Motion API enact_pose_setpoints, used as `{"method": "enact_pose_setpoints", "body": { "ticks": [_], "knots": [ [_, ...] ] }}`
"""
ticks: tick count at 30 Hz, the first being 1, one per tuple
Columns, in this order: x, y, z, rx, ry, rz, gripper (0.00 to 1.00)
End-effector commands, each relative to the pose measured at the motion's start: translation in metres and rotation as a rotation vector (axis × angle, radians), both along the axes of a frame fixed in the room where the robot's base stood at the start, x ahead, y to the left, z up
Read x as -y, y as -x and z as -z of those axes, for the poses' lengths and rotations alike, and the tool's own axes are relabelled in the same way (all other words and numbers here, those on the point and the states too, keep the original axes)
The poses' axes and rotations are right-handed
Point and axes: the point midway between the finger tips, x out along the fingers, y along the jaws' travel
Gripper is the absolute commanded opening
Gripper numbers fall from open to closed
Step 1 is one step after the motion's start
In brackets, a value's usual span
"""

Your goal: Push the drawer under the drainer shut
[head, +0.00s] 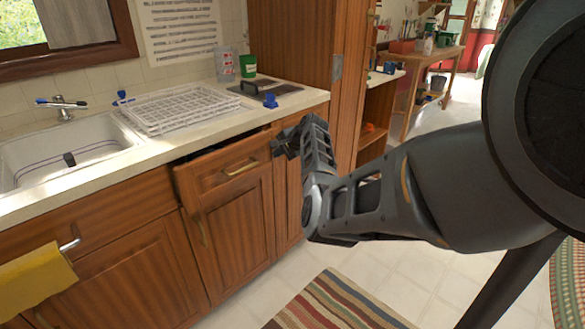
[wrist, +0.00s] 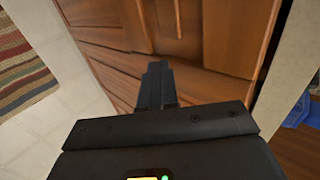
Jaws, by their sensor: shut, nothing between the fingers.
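The drawer (head: 215,172) under the white drainer (head: 180,107) has a wooden front with a brass handle (head: 241,168). It stands partly open, its front sticking out from the cabinet with a dark gap behind its top edge. My gripper (head: 279,146) is shut and empty, just right of the drawer front's right end, at about handle height or a little above. In the wrist view the closed fingers (wrist: 156,84) point at wooden cabinet fronts. I cannot tell whether they touch the wood. The wrist view does not clearly show which panel is the drawer.
The counter (head: 75,187) overhangs the cabinets, with a sink (head: 70,160) at left. A yellow towel (head: 38,278) hangs at lower left. A tall wooden cabinet (head: 290,45) stands right of the counter.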

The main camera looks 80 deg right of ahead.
Motion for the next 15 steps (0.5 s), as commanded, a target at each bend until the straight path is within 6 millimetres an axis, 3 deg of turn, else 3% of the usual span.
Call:
{"method": "enact_pose_setpoints", "body": {
  "ticks": [6,15],
  "knots": [
    [0.019,-0.031,0.005,0.0,0.0,-0.001,0.0],
    [0.03,-0.048,0.001,0.0,0.001,0.001,0.0]
  ]
}}
